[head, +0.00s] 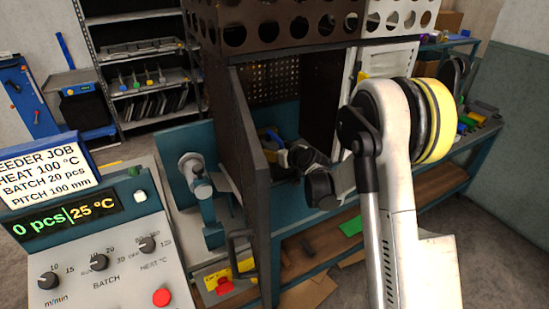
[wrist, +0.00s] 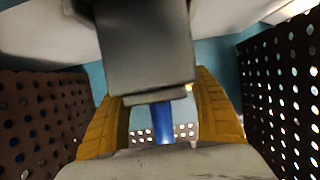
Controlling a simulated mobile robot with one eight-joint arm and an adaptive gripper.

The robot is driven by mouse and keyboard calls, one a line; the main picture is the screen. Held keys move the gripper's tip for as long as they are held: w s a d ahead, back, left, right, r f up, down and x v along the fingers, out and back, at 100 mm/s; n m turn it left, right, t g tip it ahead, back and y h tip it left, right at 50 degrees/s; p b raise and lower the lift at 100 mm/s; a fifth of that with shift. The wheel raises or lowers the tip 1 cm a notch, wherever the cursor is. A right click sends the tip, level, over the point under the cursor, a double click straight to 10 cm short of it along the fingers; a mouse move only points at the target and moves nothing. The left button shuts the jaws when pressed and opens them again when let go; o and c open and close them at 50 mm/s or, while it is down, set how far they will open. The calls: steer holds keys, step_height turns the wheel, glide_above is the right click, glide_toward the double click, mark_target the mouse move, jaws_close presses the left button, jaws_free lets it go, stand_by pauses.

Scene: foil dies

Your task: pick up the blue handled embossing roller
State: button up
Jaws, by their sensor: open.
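In the wrist view a blue, upright bar (wrist: 162,123) shows between the two orange-yellow fingers of my gripper (wrist: 160,100). It looks like the blue handle of the embossing roller; its upper end is hidden behind a dark grey block (wrist: 140,50). The fingers are apart, one on each side of the blue bar, with visible gaps. I cannot tell how far ahead of the fingers it is. In the head view my arm reaches into the open enclosure. A small blue piece (head: 276,137) shows there beside my gripper; the roller's body cannot be made out.
The enclosure's dark open door (head: 250,170) stands to the left of my arm. Perforated walls flank my gripper at left (wrist: 35,125) and right (wrist: 285,90) in the wrist view. A control panel (head: 100,245) stands at front left. A shelf rack (head: 150,75) is behind.

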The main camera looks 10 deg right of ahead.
steer(key=c, duration=1.5)
steer(key=shift+r, duration=0.1)
